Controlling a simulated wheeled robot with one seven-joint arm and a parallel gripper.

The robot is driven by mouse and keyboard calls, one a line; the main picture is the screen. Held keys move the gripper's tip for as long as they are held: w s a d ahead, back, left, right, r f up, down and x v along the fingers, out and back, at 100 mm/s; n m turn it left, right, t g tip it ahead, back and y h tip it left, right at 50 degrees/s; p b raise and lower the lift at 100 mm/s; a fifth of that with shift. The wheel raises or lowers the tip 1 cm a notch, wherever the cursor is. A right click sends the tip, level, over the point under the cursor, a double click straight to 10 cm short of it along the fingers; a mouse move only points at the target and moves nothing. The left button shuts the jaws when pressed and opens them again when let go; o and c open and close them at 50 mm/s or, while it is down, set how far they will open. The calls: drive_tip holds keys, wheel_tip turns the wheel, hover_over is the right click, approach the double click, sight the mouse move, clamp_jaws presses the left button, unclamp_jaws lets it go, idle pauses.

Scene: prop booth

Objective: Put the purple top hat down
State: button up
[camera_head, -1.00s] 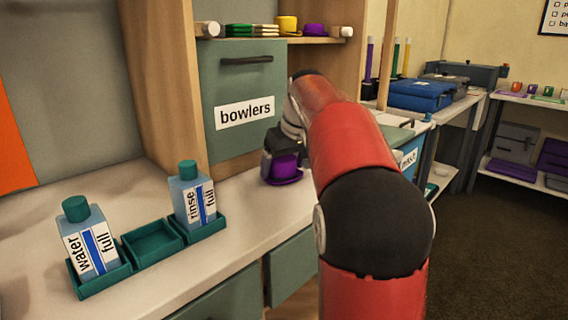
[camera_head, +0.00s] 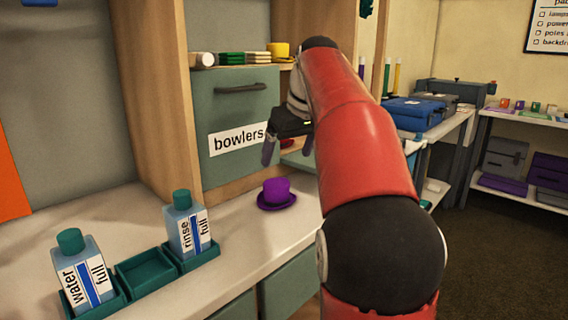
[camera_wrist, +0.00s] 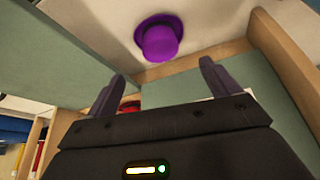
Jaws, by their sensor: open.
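The purple top hat (camera_head: 276,194) stands upright, brim down, on the pale counter (camera_head: 241,222) in the head view, to the right of the bottle tray. It also shows in the wrist view (camera_wrist: 158,38), beyond the fingertips and apart from them. My gripper (camera_head: 289,150) is open and empty, raised above the hat in front of the green bowlers drawer. Its two fingers show spread in the wrist view (camera_wrist: 163,80), with nothing between them.
A green bowlers drawer (camera_head: 236,108) is behind the hat. A teal tray (camera_head: 146,269) holds the water bottle (camera_head: 84,270) and the rinse bottle (camera_head: 187,226), with an empty middle compartment. A shelf above holds a yellow hat (camera_head: 279,50). Bare counter lies between tray and hat.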

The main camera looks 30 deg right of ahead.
sight(279, 183)
drive_tip(key=f+n+t+y+b, duration=0.1)
drive_tip(key=f+b, duration=0.1)
drive_tip(key=f+n+t+y+b, duration=0.1)
drive_tip(key=f+b, duration=0.1)
drive_tip(key=d+f+n+t+y+b, duration=0.1)
drive_tip(key=f+y+b, duration=0.1)
drive_tip(key=shift+w, duration=0.25)
drive_tip(key=shift+w+d+f+n+t+y+b, duration=0.1)
drive_tip(key=shift+w+f+n+t+y+b, duration=0.15)
drive_tip(key=shift+n+t+y+b, duration=0.4)
drive_tip(key=shift+t, duration=0.25)
drive_tip(key=x, duration=0.7)
drive_tip(key=shift+w+d+f, duration=0.2)
drive_tip(key=shift+f, duration=0.25)
drive_tip(key=c, duration=1.1)
